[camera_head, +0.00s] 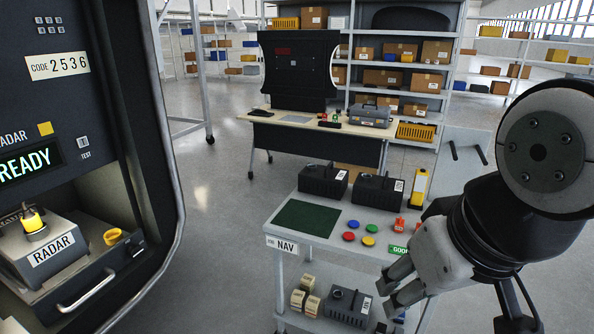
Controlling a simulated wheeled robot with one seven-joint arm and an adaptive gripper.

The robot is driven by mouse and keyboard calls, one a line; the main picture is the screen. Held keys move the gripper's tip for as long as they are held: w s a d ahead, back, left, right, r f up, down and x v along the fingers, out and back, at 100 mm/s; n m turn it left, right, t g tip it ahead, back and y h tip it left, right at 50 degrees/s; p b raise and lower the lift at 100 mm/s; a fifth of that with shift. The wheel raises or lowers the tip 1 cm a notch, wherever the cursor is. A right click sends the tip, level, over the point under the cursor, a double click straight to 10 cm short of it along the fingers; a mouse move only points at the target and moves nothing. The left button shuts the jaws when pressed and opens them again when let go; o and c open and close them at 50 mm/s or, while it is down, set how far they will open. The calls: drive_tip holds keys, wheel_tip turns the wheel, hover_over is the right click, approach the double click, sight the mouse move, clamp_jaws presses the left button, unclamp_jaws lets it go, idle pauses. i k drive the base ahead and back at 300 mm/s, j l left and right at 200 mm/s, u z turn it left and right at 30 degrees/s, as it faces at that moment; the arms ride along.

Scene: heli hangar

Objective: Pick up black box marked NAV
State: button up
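A grey cart with a NAV sign (287,245) on its front edge stands in the middle. Two black boxes with white end labels sit at the back of its top: the left black box (321,182) and the right black box (376,190). A third black box (346,304) with a white label sits on the lower shelf. The lettering on the box labels is too small to read. My gripper (388,296) is at the lower right, by the cart's front right side, pointing left. Its fingers are apart, with nothing visible between them.
The cart top holds a green mat (308,218), several coloured discs (370,241), a GOOD label (397,251) and a yellow device (419,187). A console with an open RADAR drawer (92,289) stands close on the left. A desk (310,124) and shelves stand behind.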

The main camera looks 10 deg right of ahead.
sight(324, 181)
drive_tip(key=i+l, duration=0.4)
drive_tip(key=i+l+z, duration=0.15)
drive_tip(key=i+l, duration=0.25)
drive_tip(key=i, duration=0.1)
